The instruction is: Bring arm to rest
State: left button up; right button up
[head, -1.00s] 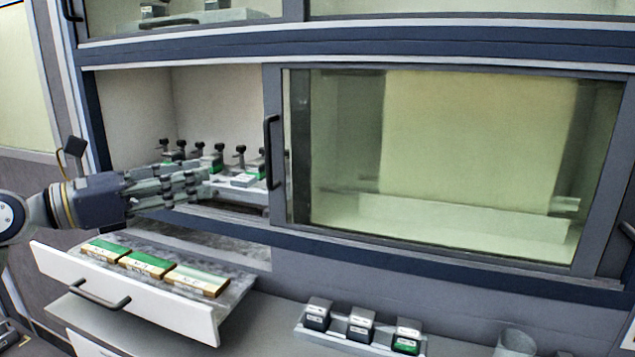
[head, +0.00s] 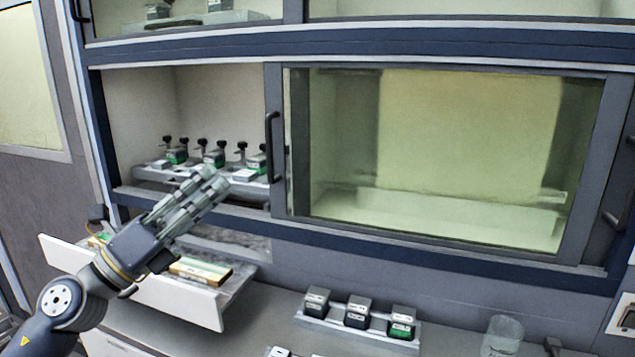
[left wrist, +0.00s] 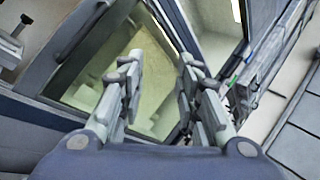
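My left gripper (head: 212,182) is in front of the cabinet, above the open drawer, its fingers pointing up and to the right. In the left wrist view its two fingers (left wrist: 162,64) stand apart with nothing between them. Behind the fingertips, in the open left bay, a grey tray (head: 150,173) carries several dark-knobbed clamps and green-and-white blocks. The gripper appears apart from them. My left arm covers part of the drawer. My right gripper is in neither view.
The white drawer (head: 175,298) is pulled out, with a green-and-white box (head: 200,270) showing. The glass sliding door (head: 440,150) covers the right bay. On the counter are a rack (head: 355,333) with three dark-and-white blocks and a clear cup (head: 502,335).

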pick_arm(q)
jog(key=s+a+f+n+y, duration=0.1)
jog(key=a+f+n+y, duration=0.2)
jog(key=f+n+y, duration=0.5)
jog(key=s+a+f+n+y, duration=0.25)
jog(key=f+n+y, duration=0.25)
jog(key=f+n, duration=0.75)
jog(key=s+a+f+n+y, duration=0.1)
jog(key=a+f+n+y, duration=0.4)
jog(key=f+n, duration=0.5)
jog(key=s+d+f+n+g+h, duration=0.1)
jog(key=s+d+f+n+g, duration=0.4)
jog(key=s+f, duration=0.65)
jog(key=s+d+f+g, duration=0.2)
jog(key=s+f+g, duration=0.55)
jog(key=s, duration=0.65)
notch_tip(320, 180, down, 26)
jog(key=s+g, duration=0.1)
jog(key=s, duration=0.1)
jog(key=s+a+f+g, duration=0.1)
jog(key=s+a+f, duration=0.2)
jog(key=s+f, duration=1.4)
jog(key=shift+f, duration=0.15)
jog(key=shift+g, duration=0.25)
